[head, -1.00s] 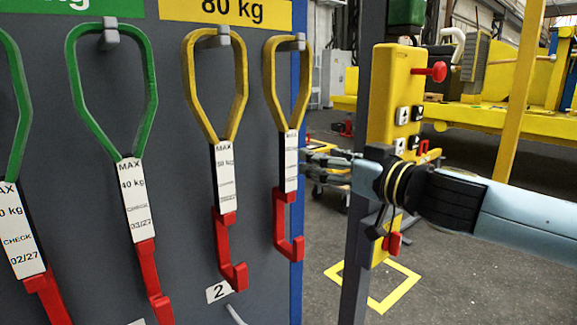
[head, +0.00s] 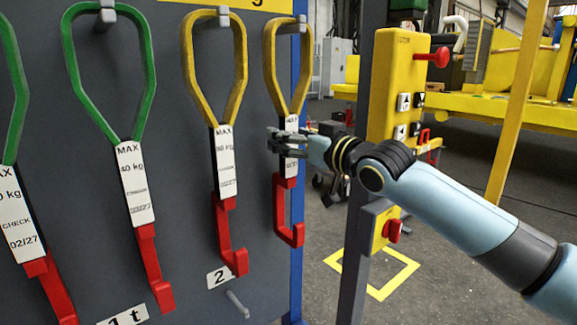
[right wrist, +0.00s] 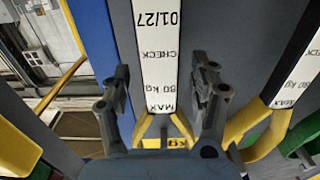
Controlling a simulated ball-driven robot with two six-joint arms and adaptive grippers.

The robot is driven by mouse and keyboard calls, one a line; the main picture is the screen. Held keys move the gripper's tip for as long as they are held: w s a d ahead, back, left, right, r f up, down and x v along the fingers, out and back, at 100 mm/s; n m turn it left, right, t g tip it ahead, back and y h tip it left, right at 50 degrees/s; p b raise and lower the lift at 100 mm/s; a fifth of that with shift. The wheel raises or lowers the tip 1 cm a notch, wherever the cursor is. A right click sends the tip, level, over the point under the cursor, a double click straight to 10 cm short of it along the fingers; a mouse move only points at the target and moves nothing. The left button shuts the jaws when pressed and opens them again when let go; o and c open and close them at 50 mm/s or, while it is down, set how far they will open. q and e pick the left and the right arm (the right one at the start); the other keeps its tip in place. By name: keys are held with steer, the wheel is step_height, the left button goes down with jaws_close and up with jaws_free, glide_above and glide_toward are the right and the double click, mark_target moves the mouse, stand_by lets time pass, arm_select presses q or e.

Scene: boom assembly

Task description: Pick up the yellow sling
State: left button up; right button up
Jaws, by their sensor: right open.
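Two yellow slings hang from pegs on the dark panel, each with a white label and a red hook below. The right-hand yellow sling (head: 269,70) is at the panel's right edge; the other yellow sling (head: 187,72) hangs to its left. My right gripper (head: 277,143) is at the right-hand sling's label and partly covers it. In the right wrist view, its open fingers (right wrist: 163,85) stand on either side of the white label (right wrist: 158,50), which reads 80 kg, with visible gaps. The yellow loop lies between the fingers lower down. My left gripper is not in view.
Green slings (head: 70,75) with red hooks hang further left. A blue edge (head: 299,200) bounds the panel on the right. A grey post with a yellow control box (head: 392,95) stands close to my right arm. A bare peg (head: 237,304) sticks out below the "2" sign.

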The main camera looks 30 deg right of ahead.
steer(key=shift+w, duration=0.65)
jaws_close()
steer(key=shift+r, duration=0.1)
